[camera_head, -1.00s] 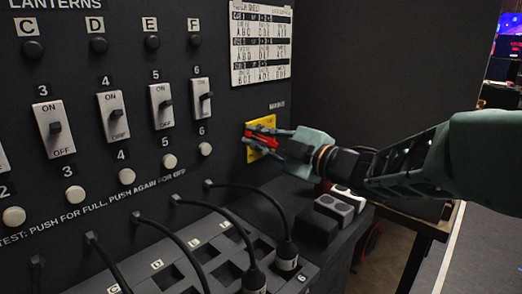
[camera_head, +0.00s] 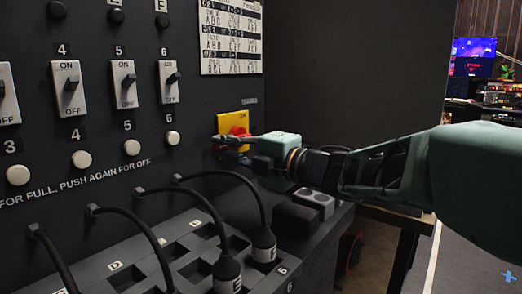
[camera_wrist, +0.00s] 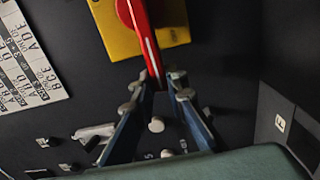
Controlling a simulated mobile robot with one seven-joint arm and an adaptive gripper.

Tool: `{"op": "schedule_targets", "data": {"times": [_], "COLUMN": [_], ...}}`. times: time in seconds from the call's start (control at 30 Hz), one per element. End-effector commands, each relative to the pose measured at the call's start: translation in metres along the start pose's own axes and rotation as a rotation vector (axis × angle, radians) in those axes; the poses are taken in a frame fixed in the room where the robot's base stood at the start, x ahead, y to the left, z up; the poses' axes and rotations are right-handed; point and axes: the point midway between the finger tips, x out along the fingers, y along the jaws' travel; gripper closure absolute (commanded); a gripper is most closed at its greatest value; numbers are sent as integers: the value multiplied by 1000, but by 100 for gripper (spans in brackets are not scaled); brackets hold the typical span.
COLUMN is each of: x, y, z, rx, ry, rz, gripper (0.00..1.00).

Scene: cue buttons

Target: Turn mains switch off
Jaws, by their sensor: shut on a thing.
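The mains switch is a red rotary handle (camera_wrist: 139,22) with a white line, on a yellow plate (camera_wrist: 174,32) on the black panel. In the wrist view, my gripper (camera_wrist: 159,84) has its two fingers closed around the handle's free end. In the head view, the yellow plate (camera_head: 232,119) is right of the lantern switches, and the red handle (camera_head: 239,131) is partly hidden by my gripper (camera_head: 222,139), which lies across the plate's lower edge.
Toggle switches (camera_head: 124,84) and round white buttons (camera_head: 132,147) line the panel to the left. Black cables and plugs (camera_head: 264,243) rise from the sloping socket board below. A grey box (camera_head: 314,200) sits on the ledge under my gripper. A printed sheet (camera_head: 231,38) hangs above.

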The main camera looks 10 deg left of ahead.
Motion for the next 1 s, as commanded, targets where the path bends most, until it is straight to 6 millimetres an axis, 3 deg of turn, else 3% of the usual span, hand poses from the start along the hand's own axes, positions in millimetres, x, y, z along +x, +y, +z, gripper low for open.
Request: {"op": "schedule_targets", "data": {"times": [0.37,0.4,0.53,0.83,1.0], "x": [0,0,0,0,0], "y": [-1,-1,-1,1,21], "z": [1,1,0,0,0], "rx": [-7,-7,-6,-6,-10], "ry": [-1,-1,-1,0,0], "rz": [-3,-3,-3,-1,1], "gripper": [100,83,70,70,70]}}
